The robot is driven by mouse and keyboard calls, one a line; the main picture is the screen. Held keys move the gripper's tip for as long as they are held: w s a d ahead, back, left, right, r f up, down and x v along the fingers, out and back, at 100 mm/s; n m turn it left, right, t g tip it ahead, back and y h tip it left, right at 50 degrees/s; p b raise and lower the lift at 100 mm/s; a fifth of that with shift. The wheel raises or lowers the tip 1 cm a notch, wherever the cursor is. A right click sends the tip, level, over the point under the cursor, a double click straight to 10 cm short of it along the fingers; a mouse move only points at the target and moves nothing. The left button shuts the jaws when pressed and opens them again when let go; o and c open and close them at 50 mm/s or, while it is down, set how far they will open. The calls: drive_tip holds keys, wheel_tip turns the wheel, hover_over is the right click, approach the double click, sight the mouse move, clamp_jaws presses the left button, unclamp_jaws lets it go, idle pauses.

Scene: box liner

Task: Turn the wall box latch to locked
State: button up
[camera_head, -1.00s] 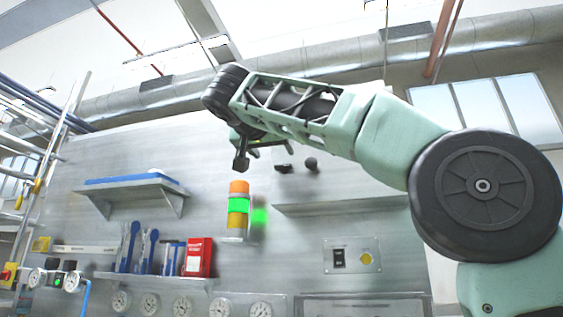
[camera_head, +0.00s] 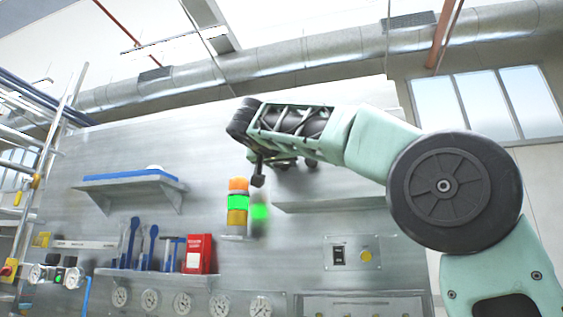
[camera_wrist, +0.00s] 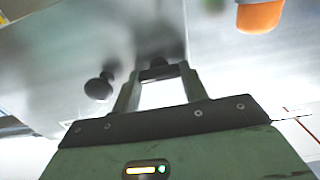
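My gripper (camera_wrist: 160,78) is in front of the grey metal wall, its two fingers apart with a bright gap between them. In the wrist view a dark, blurred fitting (camera_wrist: 160,68) shows at the fingertips, between them; it may be the latch handle. I cannot tell if the fingers touch it. A round black knob (camera_wrist: 99,88) sticks out of the wall beside the fingers; it also shows in the head view (camera_head: 311,162), just right of my gripper (camera_head: 287,162). My arm hides most of the fitting in the head view, and its turn position cannot be read.
A lit signal light (camera_head: 238,203) stands close below my gripper; its orange top (camera_wrist: 260,14) shows in the wrist view. A shelf (camera_head: 335,204) juts out below right. A blue-topped shelf (camera_head: 130,183) is left. Tools and a red box (camera_head: 198,254) sit lower. A switch plate (camera_head: 352,256) is below.

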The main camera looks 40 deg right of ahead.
drive_tip(key=shift+c, duration=1.2)
drive_tip(key=shift+w+a+f+n+p, duration=0.1)
drive_tip(key=shift+n+p, duration=0.35)
drive_tip(key=shift+n, duration=4.05)
drive_tip(key=shift+w+n+p, duration=0.1)
drive_tip(key=shift+n+p, duration=0.3)
drive_tip(key=shift+n, duration=4.1)
drive_tip(key=o, duration=1)
